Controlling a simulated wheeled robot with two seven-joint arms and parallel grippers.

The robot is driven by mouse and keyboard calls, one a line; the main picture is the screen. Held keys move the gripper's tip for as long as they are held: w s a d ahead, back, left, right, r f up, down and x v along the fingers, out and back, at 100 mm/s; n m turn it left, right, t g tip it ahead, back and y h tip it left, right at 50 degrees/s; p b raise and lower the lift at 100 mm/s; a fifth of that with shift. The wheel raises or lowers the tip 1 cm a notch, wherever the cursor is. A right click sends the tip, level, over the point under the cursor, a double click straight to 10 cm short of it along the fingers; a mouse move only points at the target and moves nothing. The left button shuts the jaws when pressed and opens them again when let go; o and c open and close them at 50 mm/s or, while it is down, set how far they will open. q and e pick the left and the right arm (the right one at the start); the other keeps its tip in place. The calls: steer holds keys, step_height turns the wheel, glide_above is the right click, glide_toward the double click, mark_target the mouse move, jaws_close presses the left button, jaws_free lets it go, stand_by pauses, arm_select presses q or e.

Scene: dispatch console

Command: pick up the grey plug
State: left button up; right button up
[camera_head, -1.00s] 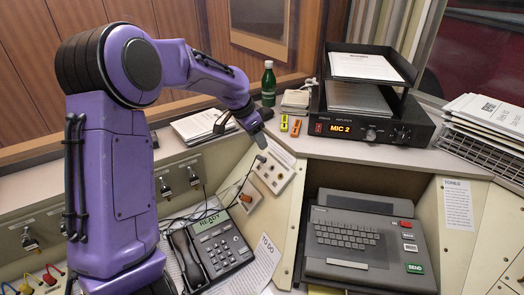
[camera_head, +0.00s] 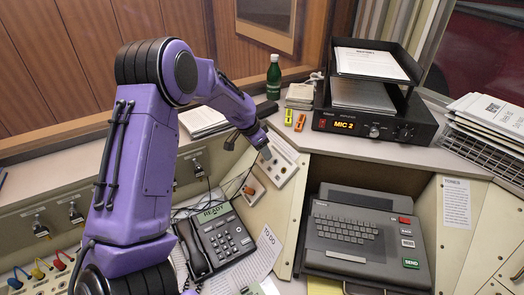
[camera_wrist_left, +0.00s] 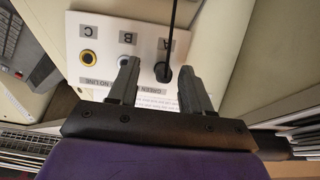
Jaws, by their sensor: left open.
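In the left wrist view, a dark grey plug (camera_wrist_left: 162,72) with a black cable stands at the socket marked A on the white socket panel (camera_wrist_left: 97,30). My left gripper (camera_wrist_left: 157,88) is open, its two fingers apart on either side of the plug, and nothing is clasped. I cannot tell how far the fingers reach down along it. In the head view, my left gripper (camera_head: 266,152) is over the top of the panel (camera_head: 285,160), and the plug is mostly hidden there. Sockets B and C look empty in the wrist view. My right gripper is not in view.
An orange-brown plug (camera_head: 249,190) sits lower left of the panel, near the telephone (camera_head: 217,241). A keyboard terminal (camera_head: 350,235) is to the right. A green bottle (camera_head: 273,77), two markers (camera_head: 294,119) and the MIC 2 amplifier (camera_head: 372,125) stand on the shelf above.

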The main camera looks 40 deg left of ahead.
arm_select(q)
steer(key=shift+w+f, duration=0.45)
steer(key=shift+w, duration=0.35)
steer(key=shift+s+r, duration=0.1)
steer(key=shift+r, duration=0.05)
steer(key=c, duration=0.5)
steer(key=shift+s+r, duration=0.15)
steer(key=shift+s, duration=0.05)
jaws_close()
steer(key=shift+s+a, duration=0.1)
steer(key=shift+s, duration=0.1)
steer(key=shift+w, duration=0.15)
steer(key=shift+r, duration=0.25)
step_height(320, 180, up, 3)
steer(key=shift+a+f, duration=0.1)
steer(key=shift+f, duration=0.05)
steer(key=s+d+r+p, duration=0.2)
steer(key=s+d+r, duration=0.5)
steer(key=s, duration=0.5)
steer(key=shift+w+p+v, duration=0.25)
steer(key=shift+p+v, duration=0.15)
steer(key=shift+v, duration=0.95)
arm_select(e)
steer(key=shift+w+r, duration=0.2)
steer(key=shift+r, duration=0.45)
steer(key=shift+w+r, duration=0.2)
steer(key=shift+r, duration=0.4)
